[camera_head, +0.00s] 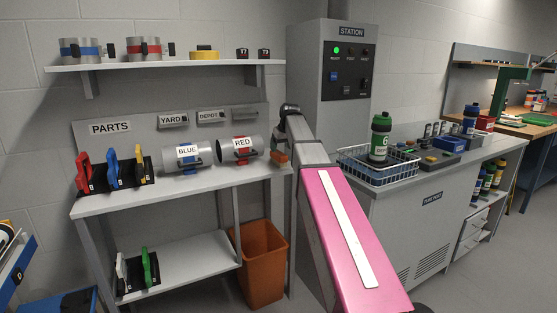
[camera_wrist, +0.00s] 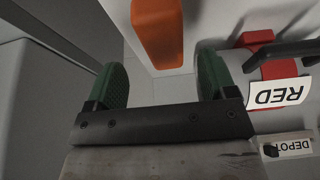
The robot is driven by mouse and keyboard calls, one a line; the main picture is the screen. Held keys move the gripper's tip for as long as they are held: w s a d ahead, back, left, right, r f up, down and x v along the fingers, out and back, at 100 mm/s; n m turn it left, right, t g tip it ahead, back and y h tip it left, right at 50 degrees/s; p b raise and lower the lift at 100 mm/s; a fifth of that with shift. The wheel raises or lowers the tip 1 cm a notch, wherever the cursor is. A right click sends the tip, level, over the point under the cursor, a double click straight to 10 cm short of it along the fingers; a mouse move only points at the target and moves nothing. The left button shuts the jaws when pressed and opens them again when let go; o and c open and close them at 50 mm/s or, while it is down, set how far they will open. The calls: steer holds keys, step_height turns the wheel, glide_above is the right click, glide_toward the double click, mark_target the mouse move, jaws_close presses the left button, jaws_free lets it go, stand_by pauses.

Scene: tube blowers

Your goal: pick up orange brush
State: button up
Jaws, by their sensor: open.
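The orange brush (camera_head: 279,158) is at the right end of the parts bench, right of the tube labelled RED. In the wrist view the orange brush (camera_wrist: 158,28) is a rounded orange block, cut off by the top edge. My gripper (camera_wrist: 160,66) has two green finger pads spread wide with nothing held between them. The brush lies ahead, between the lines of the fingers, its near end close to the fingertips. In the head view my gripper (camera_head: 281,147) is partly hidden at the bench end and appears right over the brush.
The RED tube (camera_head: 240,149) is close left of the brush; its red clamp (camera_wrist: 272,62) shows in the wrist view. The bench (camera_head: 200,187) holds a BLUE tube (camera_head: 187,156). An orange bin (camera_head: 262,265) stands below. The grey station column (camera_head: 340,70) stands behind right.

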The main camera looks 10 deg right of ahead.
mark_target(279, 153)
steer(key=x, duration=0.4)
steer(key=shift+w+a+f, duration=0.1)
steer(key=shift+w+a, duration=0.2)
steer(key=shift+w+f, duration=0.15)
steer(key=shift+f, duration=0.3)
steer(key=shift+f, duration=0.25)
steer(key=shift+c, duration=0.3)
steer(key=c, duration=1)
steer(key=shift+r, duration=0.15)
steer(key=shift+c, duration=0.2)
step_height(279, 153, up, 10)
steer(key=shift+r, duration=0.15)
